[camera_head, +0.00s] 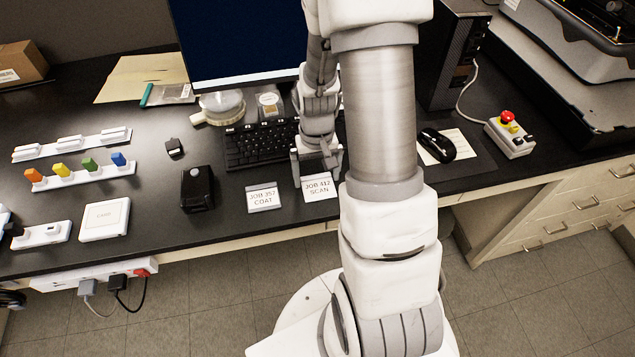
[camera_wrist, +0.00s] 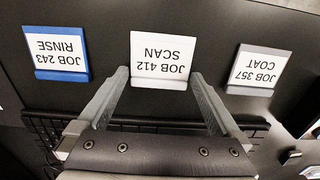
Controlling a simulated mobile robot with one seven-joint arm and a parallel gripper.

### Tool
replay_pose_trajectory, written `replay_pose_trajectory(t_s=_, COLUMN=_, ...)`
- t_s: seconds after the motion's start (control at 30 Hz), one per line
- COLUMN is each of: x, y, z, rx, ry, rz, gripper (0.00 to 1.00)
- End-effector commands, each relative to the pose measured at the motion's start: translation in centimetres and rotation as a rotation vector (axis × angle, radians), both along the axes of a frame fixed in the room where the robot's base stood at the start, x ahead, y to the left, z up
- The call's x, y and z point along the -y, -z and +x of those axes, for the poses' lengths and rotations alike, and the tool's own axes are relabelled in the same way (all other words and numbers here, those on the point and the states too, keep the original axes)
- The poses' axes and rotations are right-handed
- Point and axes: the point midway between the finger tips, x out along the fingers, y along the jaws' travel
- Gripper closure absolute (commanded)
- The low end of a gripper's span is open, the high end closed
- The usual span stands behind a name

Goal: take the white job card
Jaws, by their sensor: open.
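The white job card, lettered JOB 412 SCAN (camera_wrist: 164,50), stands in a pale holder near the front edge of the bench. It appears upside down in the wrist view and also shows in the head view (camera_head: 320,188). My gripper (camera_wrist: 158,76) is open and empty. Its two fingertips lie on either side of the card's holder edge in the wrist view, with a gap visible between them. Whether they touch the card I cannot tell. In the head view my gripper (camera_head: 317,168) is just behind the card, pointing down.
A grey-holder card, JOB 357 COAT (camera_head: 263,198), is left of it in the head view. A blue-holder card, JOB 243 RINSE (camera_wrist: 57,52), shows only in the wrist view. A keyboard (camera_head: 258,145) lies behind; a black device (camera_head: 197,188) stands farther left.

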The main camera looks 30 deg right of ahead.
Motion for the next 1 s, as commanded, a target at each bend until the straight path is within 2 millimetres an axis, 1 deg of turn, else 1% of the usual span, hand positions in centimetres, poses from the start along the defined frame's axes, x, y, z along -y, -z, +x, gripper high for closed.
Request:
replay_pose_trajectory(t_s=0.2, x=0.0, y=0.1, z=0.0, rx=0.001, ry=0.000, rz=0.000, gripper=0.00)
replay_pose_trajectory(t_s=0.23, x=0.0, y=0.1, z=0.0, rx=0.001, ry=0.000, rz=0.000, gripper=0.02)
replay_pose_trajectory(t_s=0.37, x=0.0, y=0.1, z=0.0, rx=0.001, ry=0.000, rz=0.000, gripper=0.25)
replay_pose_trajectory(t_s=0.4, x=0.0, y=0.1, z=0.0, rx=0.001, ry=0.000, rz=0.000, gripper=0.32)
replay_pose_trajectory(t_s=0.47, x=0.0, y=0.1, z=0.0, rx=0.001, ry=0.000, rz=0.000, gripper=0.43)
replay_pose_trajectory(t_s=0.5, x=0.0, y=0.1, z=0.0, rx=0.001, ry=0.000, rz=0.000, gripper=0.50)
replay_pose_trajectory(t_s=0.53, x=0.0, y=0.1, z=0.0, rx=0.001, ry=0.000, rz=0.000, gripper=0.56)
replay_pose_trajectory(t_s=0.57, x=0.0, y=0.1, z=0.0, rx=0.001, ry=0.000, rz=0.000, gripper=0.59)
replay_pose_trajectory(t_s=0.83, x=0.0, y=-0.1, z=0.0, rx=0.001, ry=0.000, rz=0.000, gripper=0.59)
replay_pose_trajectory(t_s=1.0, x=0.0, y=-1.0, z=0.1, rx=0.004, ry=0.000, rz=-0.001, gripper=0.59)
